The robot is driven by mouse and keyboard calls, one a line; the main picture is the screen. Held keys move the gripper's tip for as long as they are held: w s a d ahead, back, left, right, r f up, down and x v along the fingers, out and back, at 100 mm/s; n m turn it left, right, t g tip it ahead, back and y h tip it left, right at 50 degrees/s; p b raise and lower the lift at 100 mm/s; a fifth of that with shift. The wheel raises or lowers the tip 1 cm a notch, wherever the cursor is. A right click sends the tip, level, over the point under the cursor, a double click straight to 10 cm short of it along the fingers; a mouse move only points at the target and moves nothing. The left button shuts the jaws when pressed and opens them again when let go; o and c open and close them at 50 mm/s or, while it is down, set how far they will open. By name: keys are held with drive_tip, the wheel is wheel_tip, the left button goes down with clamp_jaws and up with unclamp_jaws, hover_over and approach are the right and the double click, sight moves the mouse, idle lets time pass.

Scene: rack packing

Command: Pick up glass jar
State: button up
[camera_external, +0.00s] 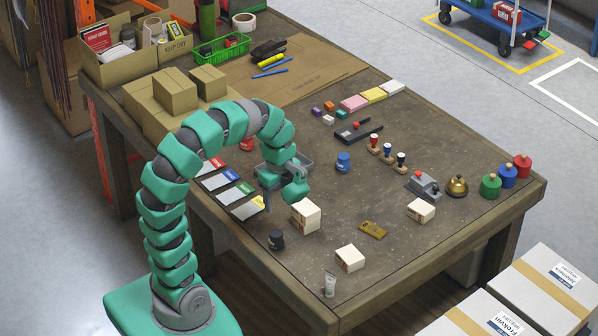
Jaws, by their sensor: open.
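My arm curves over the table's left side, with my gripper (268,207) low over the tabletop, pointing down. My gripper is open; its fingers are small here and nothing shows held between them. A small dark jar (277,240) with a black lid stands upright on the table just below and in front of the gripper, apart from it as far as I can see. It may be the glass jar; its material is too small to tell. A blue lidded container (343,162) stands farther back, right of the gripper.
White boxes (306,215), (350,258) stand right of the dark jar. A white tube (330,284) stands near the front edge. Coloured cards (229,194) lie left. Stamps (387,153) and a bell (456,186) are farther right.

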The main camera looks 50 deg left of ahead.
sight(276, 233)
drive_tip(key=f+b, duration=0.1)
drive_tip(key=f, duration=0.7)
drive_tip(key=shift+s+f+b, duration=0.2)
drive_tip(key=shift+f+b, duration=0.2)
drive_tip(key=f, duration=0.1)
drive_tip(key=f+b, duration=0.1)
drive_tip(key=f, duration=0.2)
drive_tip(key=shift+s+a+f+b, duration=0.3)
drive_tip(key=shift+s+a+b, duration=0.05)
drive_tip(key=shift+s+b, duration=0.05)
drive_tip(key=shift+f, duration=0.35)
drive_tip(key=c, duration=1.2)
